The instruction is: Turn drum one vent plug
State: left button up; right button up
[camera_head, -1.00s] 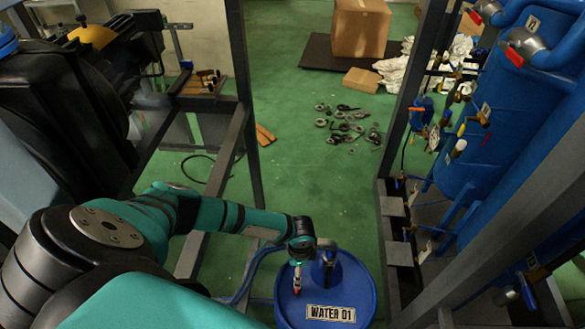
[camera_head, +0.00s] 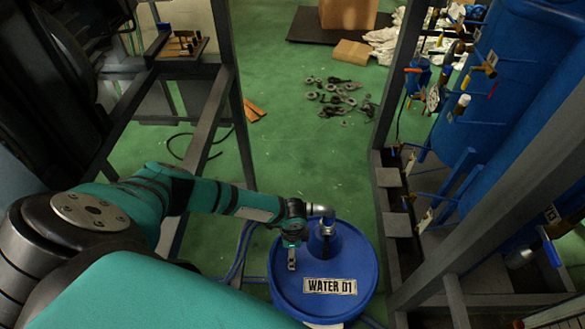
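The blue drum (camera_head: 353,262) labelled "WATER 01" stands upright on the floor at the bottom centre. A grey elbow pipe fitting (camera_head: 320,211) rises from the back part of its lid. My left gripper (camera_head: 291,264) comes in from the left and points down over the left part of the lid, left of the fitting. It is too small to tell whether its fingers are open or shut, or whether they touch the lid. I cannot make out the vent plug; the gripper may hide it. My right gripper is not in view.
A dark metal frame (camera_head: 221,80) stands at the left, and frame posts (camera_head: 402,90) with blue tanks (camera_head: 500,110) and valves stand at the right. Blue hoses (camera_head: 240,250) run beside the drum.

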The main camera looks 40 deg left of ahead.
pick_arm(q)
notch_tip(320, 180, down, 5)
jog(key=b, duration=0.3)
jog(key=shift+r, duration=0.2)
jog(key=shift+f+b, duration=0.75)
jog(key=shift+b, duration=0.05)
jog(key=c, duration=1.2)
